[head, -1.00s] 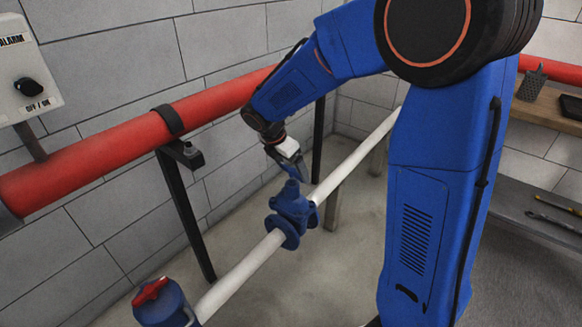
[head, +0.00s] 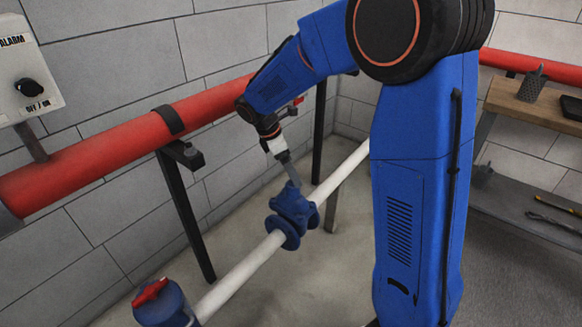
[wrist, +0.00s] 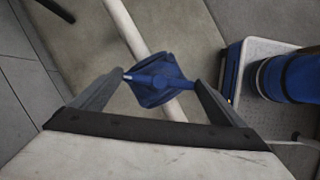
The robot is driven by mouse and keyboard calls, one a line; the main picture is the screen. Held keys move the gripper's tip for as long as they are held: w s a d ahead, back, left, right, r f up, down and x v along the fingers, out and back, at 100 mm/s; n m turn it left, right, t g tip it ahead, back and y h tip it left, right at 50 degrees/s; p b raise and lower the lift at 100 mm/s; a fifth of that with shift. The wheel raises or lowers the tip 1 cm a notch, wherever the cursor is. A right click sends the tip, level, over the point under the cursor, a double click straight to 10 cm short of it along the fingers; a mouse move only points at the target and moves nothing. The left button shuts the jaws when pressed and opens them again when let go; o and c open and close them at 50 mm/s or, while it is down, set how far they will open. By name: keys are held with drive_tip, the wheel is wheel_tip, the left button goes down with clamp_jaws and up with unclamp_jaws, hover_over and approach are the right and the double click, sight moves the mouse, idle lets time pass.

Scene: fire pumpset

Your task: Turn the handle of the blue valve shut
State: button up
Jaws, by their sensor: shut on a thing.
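The blue valve (head: 292,216) sits on the thin white pipe in the middle of the head view. It also shows in the wrist view (wrist: 158,92), with its narrow blue handle (wrist: 150,79) across the top. My gripper (head: 292,183) points down at the valve's top from above. In the wrist view my gripper (wrist: 160,79) has one finger at each end of the handle, with the fingertips against it. It is shut on the handle. In the head view the handle cannot be made out apart from the valve and fingers.
The white pipe (head: 240,272) runs diagonally to another blue valve with a red handle (head: 150,292) at lower left. A thick red pipe (head: 90,147) and black posts stand along the wall behind. An alarm box (head: 25,70) is at far left, a wooden shelf (head: 535,108) at right.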

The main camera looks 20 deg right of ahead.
drive_tip(key=m+g, duration=0.1)
drive_tip(key=m, duration=0.2)
drive_tip(key=m+g, duration=0.1)
drive_tip(key=m, duration=0.3)
drive_tip(key=shift+w+d+g+y, duration=0.15)
drive_tip(key=shift+w+g+y, duration=0.05)
drive_tip(key=shift+g+y, duration=0.2)
drive_tip(key=m+g+y, duration=0.1)
drive_tip(key=m, duration=0.3)
drive_tip(key=shift+d, duration=0.1)
drive_tip(key=m+y, duration=0.1)
drive_tip(key=m, duration=0.2)
drive_tip(key=shift+w+d+m+g, duration=0.1)
drive_tip(key=shift+m+g, duration=0.2)
drive_tip(key=shift+m, duration=0.1)
drive_tip(key=m+y, duration=0.1)
drive_tip(key=m, duration=0.2)
drive_tip(key=shift+d+y, duration=0.15)
drive_tip(key=shift+y, duration=0.25)
drive_tip(key=m+y, duration=0.1)
drive_tip(key=m, duration=0.3)
drive_tip(key=shift+d, duration=0.15)
drive_tip(key=m+t+y, duration=0.1)
drive_tip(key=m, duration=0.2)
drive_tip(key=m+y, duration=0.1)
drive_tip(key=m, duration=0.2)
drive_tip(key=shift+d+m+t, duration=0.1)
drive_tip(key=shift+m+t, duration=0.2)
drive_tip(key=shift+t, duration=0.1)
